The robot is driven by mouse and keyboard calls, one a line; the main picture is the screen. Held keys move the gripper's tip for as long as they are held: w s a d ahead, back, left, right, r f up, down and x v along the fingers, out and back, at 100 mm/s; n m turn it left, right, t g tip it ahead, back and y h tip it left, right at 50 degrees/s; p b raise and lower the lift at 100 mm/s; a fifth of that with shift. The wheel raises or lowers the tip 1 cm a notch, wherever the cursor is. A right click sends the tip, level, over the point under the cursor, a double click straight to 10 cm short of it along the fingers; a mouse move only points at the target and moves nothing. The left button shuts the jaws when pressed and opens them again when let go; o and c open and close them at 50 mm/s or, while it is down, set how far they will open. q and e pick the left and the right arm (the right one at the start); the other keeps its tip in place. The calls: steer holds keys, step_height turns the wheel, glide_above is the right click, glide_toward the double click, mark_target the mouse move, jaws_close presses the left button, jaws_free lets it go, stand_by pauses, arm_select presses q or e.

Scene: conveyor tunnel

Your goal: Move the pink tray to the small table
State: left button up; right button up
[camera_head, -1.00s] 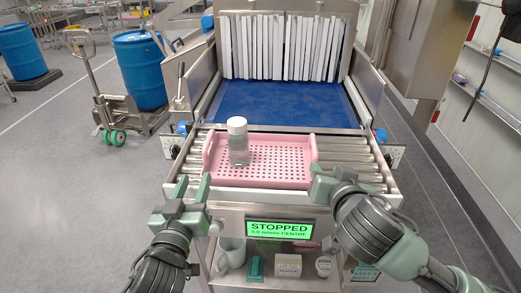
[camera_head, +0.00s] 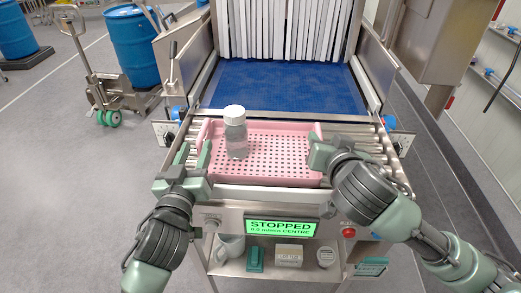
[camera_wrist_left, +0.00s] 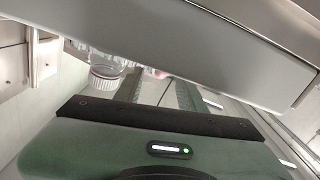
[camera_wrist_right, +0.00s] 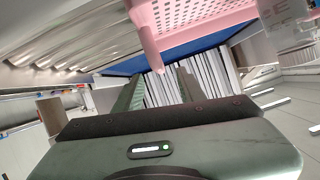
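The pink tray (camera_head: 275,168), perforated, lies on the metal rollers at the front of the conveyor. A clear bottle with a white cap (camera_head: 235,130) stands upright in its left part; the bottle also shows in the left wrist view (camera_wrist_left: 107,68). My left gripper (camera_head: 196,158) is open at the tray's left front corner; I cannot tell whether it touches. My right gripper (camera_head: 318,145) is open at the tray's right end. In the right wrist view, a pink post of the tray (camera_wrist_right: 148,40) reaches down towards the gap between its fingers. I cannot identify a small table.
A green-lit panel (camera_head: 280,228) reading STOPPED is on the conveyor front, with a red button (camera_head: 348,233). White strip curtains (camera_head: 285,30) hang behind the blue belt (camera_head: 280,85).

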mark_target(207, 120)
arm_select(q)
steer(key=w, duration=0.6)
steer(key=shift+w+d, duration=0.3)
steer(key=shift+w, duration=0.05)
arm_select(e)
steer(key=x, duration=0.6)
steer(key=shift+w+f, duration=0.15)
steer(key=shift+w, duration=0.2)
arm_select(q)
jaws_close()
arm_select(e)
jaws_close()
